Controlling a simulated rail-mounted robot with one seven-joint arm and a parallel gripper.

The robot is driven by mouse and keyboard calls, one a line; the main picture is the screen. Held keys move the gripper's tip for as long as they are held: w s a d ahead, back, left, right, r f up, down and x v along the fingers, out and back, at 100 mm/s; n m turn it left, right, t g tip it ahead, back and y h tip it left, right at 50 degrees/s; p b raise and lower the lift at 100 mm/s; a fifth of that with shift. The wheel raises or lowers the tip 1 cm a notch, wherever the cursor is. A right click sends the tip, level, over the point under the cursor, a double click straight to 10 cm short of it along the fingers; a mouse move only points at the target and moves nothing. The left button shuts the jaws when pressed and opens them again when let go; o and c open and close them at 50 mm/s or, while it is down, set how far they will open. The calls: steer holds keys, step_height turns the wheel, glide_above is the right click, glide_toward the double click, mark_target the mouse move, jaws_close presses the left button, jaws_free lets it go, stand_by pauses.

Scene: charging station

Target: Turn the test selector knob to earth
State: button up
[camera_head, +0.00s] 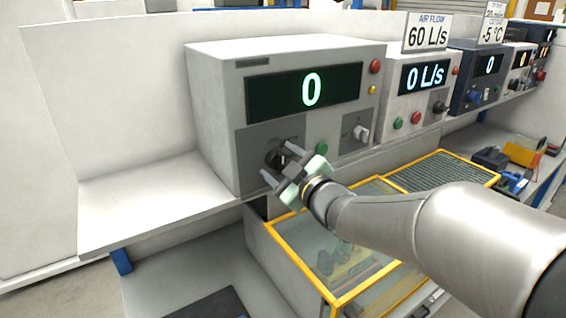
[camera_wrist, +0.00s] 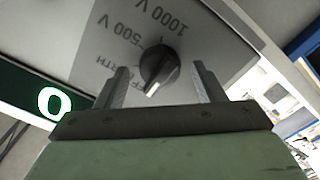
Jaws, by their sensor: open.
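The test selector knob (camera_wrist: 158,68) is black and round with a white pointer mark. It sits on a grey panel of the large tester, and in the head view the knob (camera_head: 279,158) is partly hidden by my gripper. In the wrist view, 1000 V, 500 V and a partly covered EARTH label lie around it. My gripper (camera_wrist: 160,70) is open, with one finger either side of the knob and gaps visible. It also shows in the head view (camera_head: 282,162).
The tester (camera_head: 215,110) has a display reading 0 (camera_head: 311,89), a green button (camera_head: 321,148), a red button (camera_head: 375,66) and a second switch (camera_head: 360,133). An air flow unit (camera_head: 395,90) stands to its right. A yellow-framed clear cover (camera_head: 300,262) lies below my arm.

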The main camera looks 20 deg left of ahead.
steer(key=c, duration=1)
steer(key=shift+f+m, duration=0.1)
steer(key=shift+m, duration=0.3)
steer(key=shift+d+m+b, duration=0.1)
steer(key=shift+m+b, duration=0.4)
steer(key=shift+m, duration=1.3)
steer(key=m, duration=0.5)
steer(key=shift+w, duration=0.1)
steer(key=shift+m, duration=0.3)
